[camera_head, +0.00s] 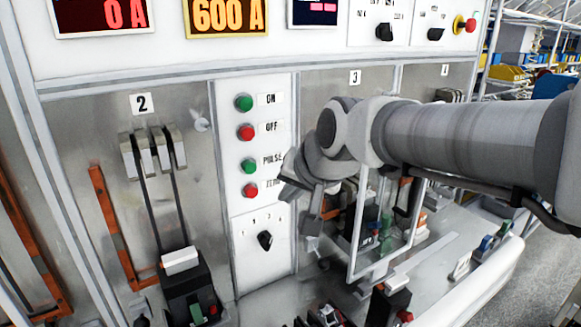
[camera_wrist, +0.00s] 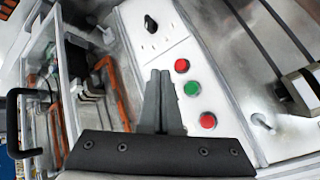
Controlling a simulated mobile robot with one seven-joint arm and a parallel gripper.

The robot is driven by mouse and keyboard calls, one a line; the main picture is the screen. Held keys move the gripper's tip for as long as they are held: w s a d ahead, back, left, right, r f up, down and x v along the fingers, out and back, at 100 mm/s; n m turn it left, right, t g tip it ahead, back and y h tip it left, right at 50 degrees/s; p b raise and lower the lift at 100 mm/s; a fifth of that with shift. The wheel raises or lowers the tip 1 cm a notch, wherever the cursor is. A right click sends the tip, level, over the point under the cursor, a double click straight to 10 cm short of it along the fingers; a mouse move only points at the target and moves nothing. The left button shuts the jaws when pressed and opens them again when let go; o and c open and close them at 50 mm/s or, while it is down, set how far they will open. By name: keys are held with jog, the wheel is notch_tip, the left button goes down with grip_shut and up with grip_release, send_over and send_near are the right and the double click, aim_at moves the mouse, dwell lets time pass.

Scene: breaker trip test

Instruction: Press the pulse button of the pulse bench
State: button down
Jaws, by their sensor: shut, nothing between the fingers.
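The green pulse button (camera_head: 249,167) sits on a white control strip, third in a column between the red OFF button (camera_head: 246,132) and the red ZERO button (camera_head: 250,190). In the wrist view the strip appears upside down, with the green pulse button (camera_wrist: 191,88) between two red ones. My gripper (camera_head: 287,182) is just right of the strip, near the pulse and zero rows. In the wrist view its fingers (camera_wrist: 160,74) are shut and empty, pointing at the strip beside the buttons. They show clear of the pulse button; contact with the panel cannot be told.
A black selector knob (camera_head: 265,240) is below the buttons. Bay 2, at left, holds a breaker (camera_head: 190,285) with upright bars. An open clear-framed door (camera_head: 352,245) with a handle stands below my arm at right. Displays (camera_head: 226,16) line the top.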

aim_at(253, 173)
jog(key=shift+w+a+r, duration=0.1)
jog(key=shift+w+a, duration=0.1)
jog(key=shift+a, duration=0.35)
jog(key=w+a+p, duration=0.1)
jog(key=w+a, duration=0.4)
jog(key=w, duration=0.2)
jog(key=shift+p, duration=0.4)
jog(key=shift+w+a, duration=0.1)
dwell(1.8)
jog(key=shift+w+a, duration=0.2)
jog(key=shift+w, duration=0.1)
jog(key=shift+w+a, duration=0.3)
jog(key=shift+w, duration=0.1)
dwell(0.8)
dwell(0.4)
jog(key=shift+s+d, duration=0.55)
jog(key=shift+s, duration=0.2)
